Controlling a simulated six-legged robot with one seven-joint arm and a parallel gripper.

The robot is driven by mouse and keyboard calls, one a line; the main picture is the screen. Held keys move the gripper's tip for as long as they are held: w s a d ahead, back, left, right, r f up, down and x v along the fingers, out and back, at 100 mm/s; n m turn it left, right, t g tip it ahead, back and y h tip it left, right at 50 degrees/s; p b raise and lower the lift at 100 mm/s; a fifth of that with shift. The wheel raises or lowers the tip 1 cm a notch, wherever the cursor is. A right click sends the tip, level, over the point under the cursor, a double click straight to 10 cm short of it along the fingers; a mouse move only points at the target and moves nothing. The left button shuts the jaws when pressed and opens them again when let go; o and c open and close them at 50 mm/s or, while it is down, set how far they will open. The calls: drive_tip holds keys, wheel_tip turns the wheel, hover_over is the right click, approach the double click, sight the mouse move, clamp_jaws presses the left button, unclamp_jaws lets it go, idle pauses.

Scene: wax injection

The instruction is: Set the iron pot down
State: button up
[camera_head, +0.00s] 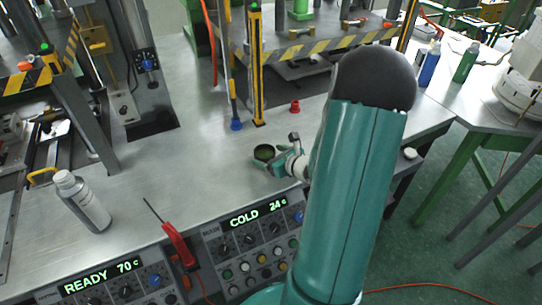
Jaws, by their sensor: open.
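The iron pot (264,153) is a small dark round vessel with a greenish inside. It appears upright on the grey metal worktop (215,170), behind the control panel marked COLD. My gripper (277,160) is open, right at the pot's right side. Its fingers are small here and partly overlap the pot, so I cannot tell whether they touch it. My large teal arm link covers the area to the right of the gripper.
A blue-and-orange tool (235,112) and a small red piece (295,106) are behind the pot. Machine frames with striped edges rise at the back.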

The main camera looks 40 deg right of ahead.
drive_tip(key=shift+r, duration=0.1)
drive_tip(key=shift+s+r, duration=0.15)
drive_tip(key=shift+s, duration=0.05)
drive_tip(key=v, duration=1.1)
drive_tip(key=shift+s+a+r, duration=0.1)
drive_tip(key=shift+s+r, duration=0.1)
drive_tip(key=shift+s, duration=0.05)
drive_tip(key=w+a+r+n+g+y, duration=0.2)
drive_tip(key=a+r+n+g+y, duration=0.15)
drive_tip(key=a+n, duration=0.6)
drive_tip(key=w+a+r+n+g+y, duration=0.1)
drive_tip(key=a+r+n+g+y, duration=0.25)
drive_tip(key=a+n, duration=0.6)
drive_tip(key=s+a+r+n+h, duration=0.3)
drive_tip(key=a+n, duration=0.3)
drive_tip(key=n, duration=0.2)
drive_tip(key=s+a+r+n+g+h, duration=0.1)
drive_tip(key=s+a+r+n+h, duration=0.2)
drive_tip(key=a+r+n, duration=0.3)
drive_tip(key=shift+s+r+n+h, duration=0.4)
drive_tip(key=shift+s+n, duration=0.1)
drive_tip(key=shift+n, duration=1.1)
